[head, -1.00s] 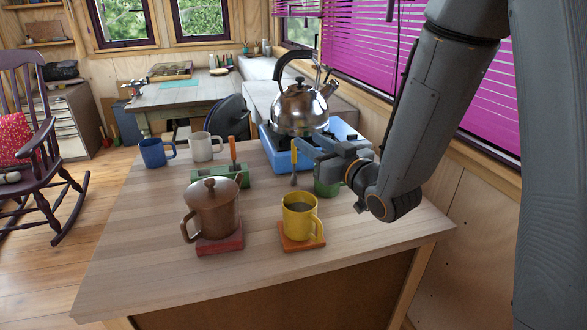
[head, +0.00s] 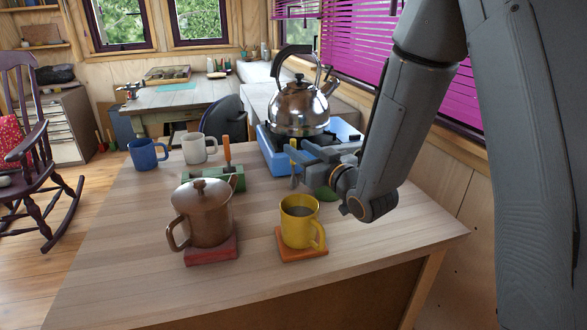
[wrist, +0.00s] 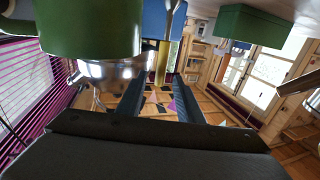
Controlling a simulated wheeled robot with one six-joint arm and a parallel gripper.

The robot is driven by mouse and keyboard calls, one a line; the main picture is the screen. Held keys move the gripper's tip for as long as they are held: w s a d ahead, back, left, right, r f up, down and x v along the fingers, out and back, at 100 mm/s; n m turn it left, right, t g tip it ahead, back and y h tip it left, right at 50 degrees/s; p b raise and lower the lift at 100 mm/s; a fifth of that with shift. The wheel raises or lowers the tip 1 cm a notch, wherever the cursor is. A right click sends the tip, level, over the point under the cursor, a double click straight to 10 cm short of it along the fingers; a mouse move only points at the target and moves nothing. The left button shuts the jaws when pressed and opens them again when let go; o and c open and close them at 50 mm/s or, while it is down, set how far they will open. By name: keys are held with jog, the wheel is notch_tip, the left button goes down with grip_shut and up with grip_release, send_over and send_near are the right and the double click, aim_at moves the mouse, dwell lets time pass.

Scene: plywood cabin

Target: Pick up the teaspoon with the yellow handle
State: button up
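The teaspoon with the yellow handle (head: 293,152) hangs upright, its metal bowl end down, above the wooden tabletop (head: 130,245). My gripper (head: 297,152) is around its handle from the right, in front of the blue stove. In the wrist view, which looks upside down, the yellow handle (wrist: 162,62) is between my two fingers (wrist: 160,85). The finger contact is hard to make out, but nothing else seems to support the spoon. An orange-handled utensil (head: 227,150) stands in a green block (head: 228,179) to the left.
A yellow mug (head: 297,228) on an orange coaster and a brown lidded pot (head: 203,218) on a red coaster stand in front. A green round container (head: 323,193) is partly hidden below my gripper. A kettle (head: 300,108) on the blue stove (head: 275,150) stands behind.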

aim_at(295, 147)
jog(key=shift+f+p+x, duration=0.1)
jog(key=shift+p+x, duration=0.2)
jog(key=shift+x, duration=0.6)
jog(key=shift+f+p+x, duration=0.15)
jog(key=shift+p+x, duration=0.1)
jog(key=shift+x, duration=0.7)
jog(key=shift+c, duration=0.4)
grip_shut()
